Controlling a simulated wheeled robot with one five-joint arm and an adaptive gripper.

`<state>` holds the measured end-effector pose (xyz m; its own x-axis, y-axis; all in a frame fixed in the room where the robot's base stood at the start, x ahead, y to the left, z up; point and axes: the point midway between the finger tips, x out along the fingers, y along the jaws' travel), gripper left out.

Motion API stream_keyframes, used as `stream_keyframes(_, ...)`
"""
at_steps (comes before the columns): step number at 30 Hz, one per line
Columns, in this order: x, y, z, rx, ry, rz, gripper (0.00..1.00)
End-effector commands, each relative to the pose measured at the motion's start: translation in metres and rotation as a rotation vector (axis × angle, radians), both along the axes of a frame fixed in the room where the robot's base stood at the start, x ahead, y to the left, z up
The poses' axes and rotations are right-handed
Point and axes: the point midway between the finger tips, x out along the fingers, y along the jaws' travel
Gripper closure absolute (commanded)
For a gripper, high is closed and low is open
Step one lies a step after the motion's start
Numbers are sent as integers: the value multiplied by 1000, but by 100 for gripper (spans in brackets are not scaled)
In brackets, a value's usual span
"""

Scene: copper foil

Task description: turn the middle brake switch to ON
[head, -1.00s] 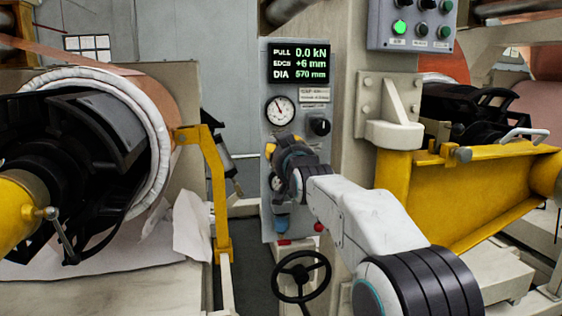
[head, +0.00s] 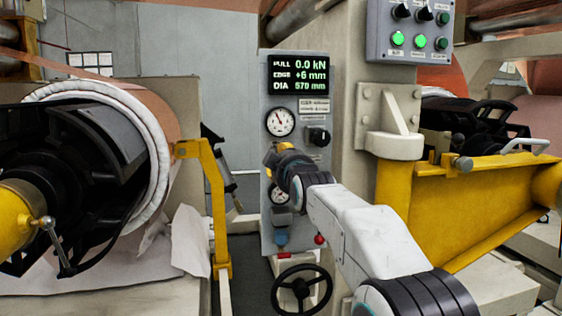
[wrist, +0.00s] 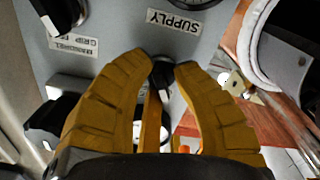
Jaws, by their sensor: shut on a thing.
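A grey control panel (head: 272,222) stands at the middle of the head view. My gripper (head: 270,150) is in front of it, below the upper dial and left of a black rotary knob (head: 317,134). In the wrist view my gripper (wrist: 162,68) has its yellow fingertips on either side of a small black knob (wrist: 163,78) with a pale mark, shut on it. The knob's lettering is hidden. A switch box (head: 409,25) at upper right has black switches above several lamps; its left and middle lamps (head: 419,41) glow bright green.
A "SUPPLY" label (wrist: 175,21) and more black knobs (wrist: 55,120) are close by in the wrist view. A handwheel (head: 301,288) is below the panel. A yellow bracket (head: 213,190) and a roll (head: 95,130) stand left, a yellow beam (head: 470,200) right.

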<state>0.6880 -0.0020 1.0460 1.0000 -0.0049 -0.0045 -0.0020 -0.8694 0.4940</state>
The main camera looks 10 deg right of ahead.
Motion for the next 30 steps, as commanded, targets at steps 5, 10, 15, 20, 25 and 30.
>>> stream_keyframes(5, -1, -3, 6, -21, -14, -5, 100)
stream_keyframes(10, -1, -3, 7, -26, -15, -5, 100)
stream_keyframes(15, -1, -3, 7, -25, -18, -5, 100)
stream_keyframes(20, -1, -3, 7, -24, -16, -4, 65)
stream_keyframes(25, -1, -2, 5, -24, -12, -2, 59)
stream_keyframes(30, -1, -1, 4, -23, -9, -2, 59)
